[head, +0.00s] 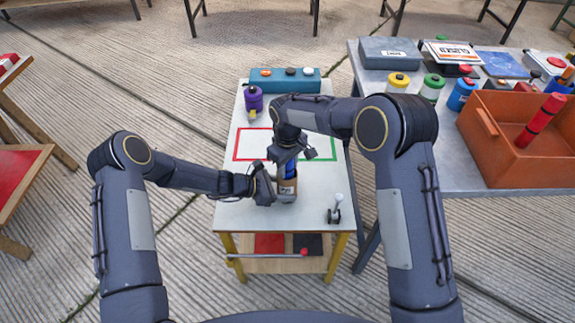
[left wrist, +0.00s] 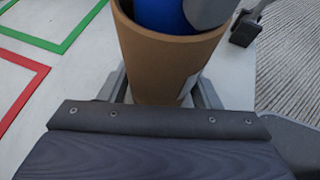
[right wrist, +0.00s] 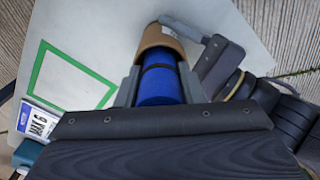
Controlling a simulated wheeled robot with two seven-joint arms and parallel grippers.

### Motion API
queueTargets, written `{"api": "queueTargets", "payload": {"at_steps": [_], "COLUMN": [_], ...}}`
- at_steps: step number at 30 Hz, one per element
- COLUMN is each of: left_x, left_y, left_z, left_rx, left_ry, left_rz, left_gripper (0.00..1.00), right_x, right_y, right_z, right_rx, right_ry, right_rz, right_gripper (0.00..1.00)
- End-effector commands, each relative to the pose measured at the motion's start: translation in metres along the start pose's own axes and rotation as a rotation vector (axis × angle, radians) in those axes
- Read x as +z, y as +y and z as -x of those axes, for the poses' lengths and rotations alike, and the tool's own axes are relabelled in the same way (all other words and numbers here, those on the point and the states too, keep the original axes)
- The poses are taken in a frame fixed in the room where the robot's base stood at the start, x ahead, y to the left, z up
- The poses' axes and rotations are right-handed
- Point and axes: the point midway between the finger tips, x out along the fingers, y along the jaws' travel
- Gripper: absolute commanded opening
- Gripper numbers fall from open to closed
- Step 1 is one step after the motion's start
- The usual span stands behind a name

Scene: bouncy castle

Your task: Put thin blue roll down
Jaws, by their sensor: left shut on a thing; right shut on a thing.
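The thin blue roll (head: 290,170) stands partly inside a brown cardboard tube (head: 287,188) near the front of the white table. My right gripper (head: 291,157) is shut on the roll from above. In the right wrist view the blue roll (right wrist: 160,85), with a dark band around it, runs into the open end of the tube (right wrist: 160,38). My left gripper (head: 266,187) is shut on the tube from the left. In the left wrist view the tube (left wrist: 165,62) is between its fingers, with the blue roll (left wrist: 165,14) in its mouth. The roll's lower end is hidden.
The white table (head: 240,210) has red and green outlines. A purple canister (head: 253,99) and a teal box (head: 285,82) are at its back; a small lever-like item (head: 335,210) is at the front right. An orange bin (head: 510,150) stands on the right table.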

Motion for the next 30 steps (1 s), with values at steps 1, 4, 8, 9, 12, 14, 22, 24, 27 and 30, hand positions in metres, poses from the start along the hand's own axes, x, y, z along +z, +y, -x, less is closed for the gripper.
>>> {"api": "queueTargets", "payload": {"at_steps": [1, 4, 8, 9, 12, 14, 22, 24, 27, 30], "left_x": [0.0, 0.0, 0.0, 0.0, 0.0, 0.0, 0.0, 0.0, 0.0, 0.0], "left_y": [0.0, 0.0, 0.0, 0.0, 0.0, 0.0, 0.0, 0.0, 0.0, 0.0], "left_z": [0.0, 0.0, 0.0, 0.0, 0.0, 0.0, 0.0, 0.0, 0.0, 0.0], "left_rx": [0.0, 0.001, 0.0, 0.0, 0.0, 0.0, 0.0, 0.0, 0.001, 0.0], "left_ry": [0.0, 0.0, 0.0, 0.0, 0.0, 0.0, 0.0, 0.0, 0.0, 0.0], "left_rz": [0.0, 0.0, 0.0, 0.0, 0.0, 0.0, 0.0, 0.0, 0.0, 0.0], "left_gripper": [0.44, 0.44, 0.44, 0.44, 0.44, 0.44, 0.44, 0.44, 0.44, 0.44], "right_x": [0.0, 0.0, 0.0, 0.0, 0.0, 0.0, -0.001, -0.001, -0.001, -0.001], "right_y": [0.0, 0.0, 0.0, 0.0, 0.0, 0.0, 0.0, 0.0, 0.0, 0.0], "right_z": [0.0, -0.002, -0.002, -0.002, -0.002, -0.002, 0.013, 0.026, 0.048, 0.07], "right_rx": [0.0, 0.0, 0.0, 0.0, 0.0, 0.0, 0.001, 0.001, 0.001, 0.001], "right_ry": [0.001, 0.0, 0.0, 0.0, 0.0, 0.0, 0.004, 0.005, 0.006, 0.006], "right_rz": [0.0, 0.0, 0.0, 0.0, 0.0, 0.0, -0.001, -0.001, -0.001, -0.001], "right_gripper": [0.0, 0.0, 0.48, 0.53, 0.57, 0.57, 0.57, 0.57, 0.57, 0.57]}}
